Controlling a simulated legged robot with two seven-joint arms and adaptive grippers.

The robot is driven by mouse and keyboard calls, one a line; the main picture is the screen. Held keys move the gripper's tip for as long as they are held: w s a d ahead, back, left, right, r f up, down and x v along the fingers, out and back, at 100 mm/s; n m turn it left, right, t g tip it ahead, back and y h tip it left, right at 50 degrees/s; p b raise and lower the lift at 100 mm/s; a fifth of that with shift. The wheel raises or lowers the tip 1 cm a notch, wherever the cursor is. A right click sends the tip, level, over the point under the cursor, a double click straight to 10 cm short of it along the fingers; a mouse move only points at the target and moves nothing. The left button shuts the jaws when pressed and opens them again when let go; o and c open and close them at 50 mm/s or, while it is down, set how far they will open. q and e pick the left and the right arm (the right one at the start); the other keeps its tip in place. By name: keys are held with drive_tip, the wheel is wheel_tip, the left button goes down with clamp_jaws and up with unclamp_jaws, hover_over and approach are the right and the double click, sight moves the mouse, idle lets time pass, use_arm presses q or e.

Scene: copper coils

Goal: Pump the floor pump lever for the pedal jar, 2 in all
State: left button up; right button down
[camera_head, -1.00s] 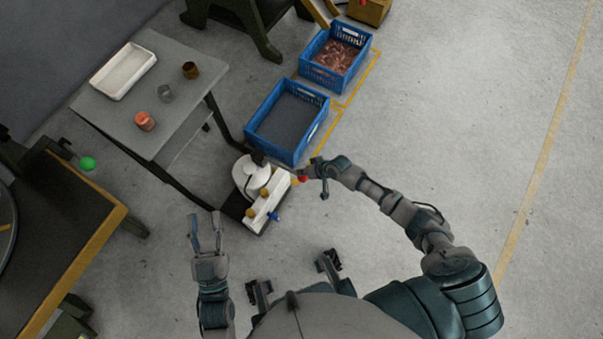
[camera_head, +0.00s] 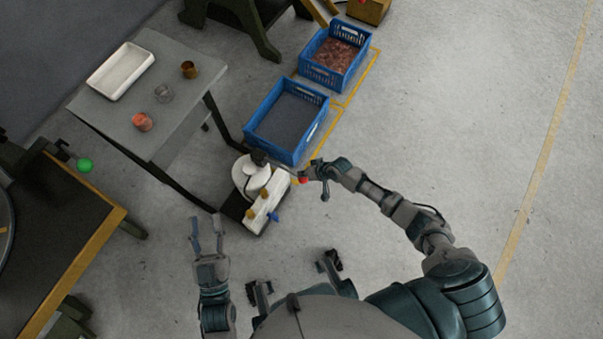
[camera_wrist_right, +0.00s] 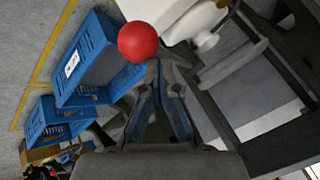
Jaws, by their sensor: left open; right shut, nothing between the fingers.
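The white floor unit (camera_head: 266,203) stands beside the grey table, with a white round part on its far side and brass-coloured knobs on top. A red ball knob (camera_head: 303,181) sits at its right edge, seemingly the lever's end. In the right wrist view the red ball (camera_wrist_right: 138,41) is large, just left of my fingertips. My right gripper (camera_head: 309,171) is shut and empty, close beside the ball; I cannot tell whether they touch. My left gripper (camera_head: 206,234) is open and empty, over the floor left of the unit. The lever arm is mostly hidden.
A blue crate with dark contents (camera_head: 327,114) and one with copper pieces (camera_head: 365,62) stand beyond the unit. The grey table (camera_head: 110,112) holds a white tray (camera_head: 121,71) and small cups. A dark bench (camera_head: 50,215) is at left. Floor at right is clear.

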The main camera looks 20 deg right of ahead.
sight(305, 179)
use_arm(q)
drive_tip(key=shift+f+b, duration=1.25)
drive_tip(key=shift+f, duration=0.8)
use_arm(e)
drive_tip(key=shift+s+d+f, duration=0.1)
drive_tip(key=shift+s+f, duration=0.1)
drive_tip(key=shift+f, duration=0.95)
drive_tip(key=shift+s+d+f, duration=0.1)
drive_tip(key=shift+s+f, duration=0.1)
drive_tip(key=shift+f, duration=0.95)
drive_tip(key=shift+r, duration=0.1)
use_arm(q)
wheel_tip(305, 179, up, 8)
drive_tip(key=p, duration=0.5)
use_arm(e)
drive_tip(key=shift+w+a+r, duration=0.1)
drive_tip(key=shift+w+r, duration=0.1)
drive_tip(key=shift+r, duration=1)
drive_tip(key=shift+w+a+r, duration=0.1)
drive_tip(key=shift+w+r, duration=0.05)
drive_tip(key=shift+r, duration=1.05)
drive_tip(key=shift+w+a+r, duration=0.1)
drive_tip(key=shift+w+r, duration=0.1)
drive_tip(key=shift+r, duration=1)
